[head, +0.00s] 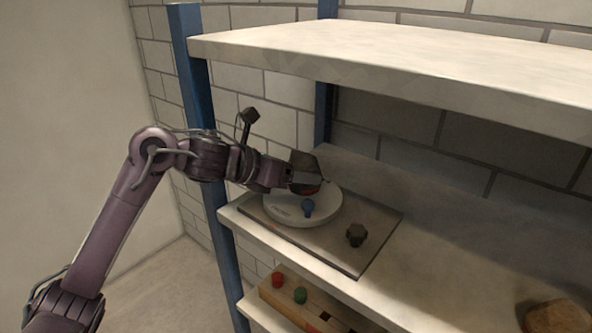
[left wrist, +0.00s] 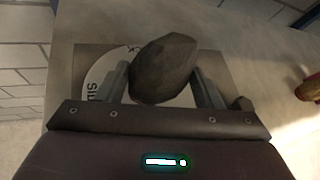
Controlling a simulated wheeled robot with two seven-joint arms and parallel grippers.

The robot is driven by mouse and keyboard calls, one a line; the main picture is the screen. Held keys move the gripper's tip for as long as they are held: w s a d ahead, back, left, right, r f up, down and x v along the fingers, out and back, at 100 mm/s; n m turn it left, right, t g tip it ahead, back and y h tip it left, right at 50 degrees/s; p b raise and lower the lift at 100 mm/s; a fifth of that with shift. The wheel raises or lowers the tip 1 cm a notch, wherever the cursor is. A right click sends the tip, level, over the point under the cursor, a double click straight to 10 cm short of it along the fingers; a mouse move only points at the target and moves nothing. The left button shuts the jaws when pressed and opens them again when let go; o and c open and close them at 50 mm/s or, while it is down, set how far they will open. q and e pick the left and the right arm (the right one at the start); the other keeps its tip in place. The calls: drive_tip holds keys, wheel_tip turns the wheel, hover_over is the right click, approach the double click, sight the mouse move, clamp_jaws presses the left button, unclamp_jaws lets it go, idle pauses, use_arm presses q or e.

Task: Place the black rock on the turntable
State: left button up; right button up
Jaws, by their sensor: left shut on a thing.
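The black rock (left wrist: 165,68) is dark and faceted, and it sits between the two fingers of my left gripper (left wrist: 165,85) in the left wrist view. In the head view the left gripper (head: 305,180) is over the far part of the white round turntable (head: 283,208), with the dark rock (head: 304,159) at its end. The left gripper is shut on the rock. I cannot tell whether the rock touches the turntable. The turntable (left wrist: 97,86) also shows behind the rock in the left wrist view, with dark lettering. My right gripper is not in view.
An upper shelf (head: 420,55) hangs above. A blue post (head: 197,90) stands left. A brown lump (head: 556,315) lies far right.

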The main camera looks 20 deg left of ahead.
use_arm(q)
drive_tip(key=shift+f, duration=0.3)
drive_tip(key=shift+a, duration=0.1)
drive_tip(key=shift+f, duration=0.15)
drive_tip(key=o, duration=1)
drive_tip(key=shift+f, duration=0.1)
drive_tip(key=o, duration=0.4)
drive_tip(key=shift+s, duration=0.1)
